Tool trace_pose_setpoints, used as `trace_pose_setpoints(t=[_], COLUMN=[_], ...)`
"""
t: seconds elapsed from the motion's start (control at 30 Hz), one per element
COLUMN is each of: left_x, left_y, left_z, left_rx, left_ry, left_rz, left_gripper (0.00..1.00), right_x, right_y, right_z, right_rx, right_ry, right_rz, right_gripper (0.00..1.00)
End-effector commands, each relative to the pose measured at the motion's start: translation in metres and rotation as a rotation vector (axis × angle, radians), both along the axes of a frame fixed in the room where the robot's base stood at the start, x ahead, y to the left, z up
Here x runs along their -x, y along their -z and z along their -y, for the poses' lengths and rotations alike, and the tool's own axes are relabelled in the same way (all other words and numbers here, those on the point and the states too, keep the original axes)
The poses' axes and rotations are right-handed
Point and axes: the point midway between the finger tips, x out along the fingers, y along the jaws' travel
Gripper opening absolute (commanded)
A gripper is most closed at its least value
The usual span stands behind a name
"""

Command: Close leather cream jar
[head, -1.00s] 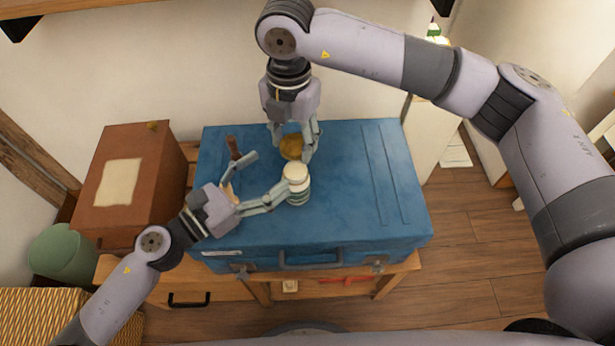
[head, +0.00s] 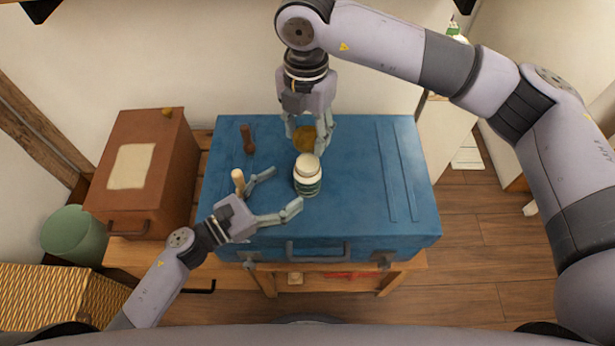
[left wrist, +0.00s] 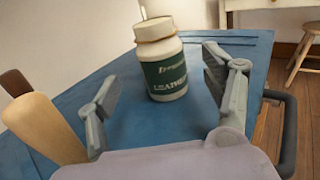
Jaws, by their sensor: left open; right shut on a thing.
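The leather cream jar (head: 307,182) is white with a green label and stands upright on the blue suitcase (head: 350,215). My right gripper (head: 307,147) is behind the jar, pointing down, shut on a round golden-brown lid-like piece (head: 304,137). The fingers hide part of that piece. I cannot tell its exact height above the suitcase.
A light wooden handle (head: 238,181) stands close to my left gripper, and a dark brown handle (head: 247,138) stands behind it. A brown box (head: 160,190) is left of the suitcase. The suitcase's right side is clear; its handle (head: 318,256) is at the front edge.

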Motion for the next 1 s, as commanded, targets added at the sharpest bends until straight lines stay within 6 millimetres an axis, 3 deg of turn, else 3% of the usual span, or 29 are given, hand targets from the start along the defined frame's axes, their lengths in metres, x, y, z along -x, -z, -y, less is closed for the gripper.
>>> trace_pose_setpoints(t=[0.2, 0.4, 0.83, 1.0], left_x=[-0.027, -0.040, -0.044, -0.044], left_y=[-0.005, -0.004, -0.004, -0.004], left_z=[0.036, 0.054, 0.060, 0.060], left_rx=[0.002, 0.001, 0.000, 0.000], left_ry=[0.003, 0.002, 0.002, 0.002], left_rz=[0.006, 0.004, 0.003, 0.003], left_gripper=[0.74, 0.74, 0.74, 0.63], right_x=[0.000, 0.000, 0.000, 0.000], right_y=[0.000, 0.000, 0.000, 0.000], right_z=[0.000, 0.000, 0.000, 0.000], right_rx=[0.000, 0.000, 0.000, 0.000], right_ry=[0.000, 0.000, 0.000, 0.000], right_rz=[0.000, 0.000, 0.000, 0.000], right_gripper=[0.30, 0.30, 0.30, 0.30])
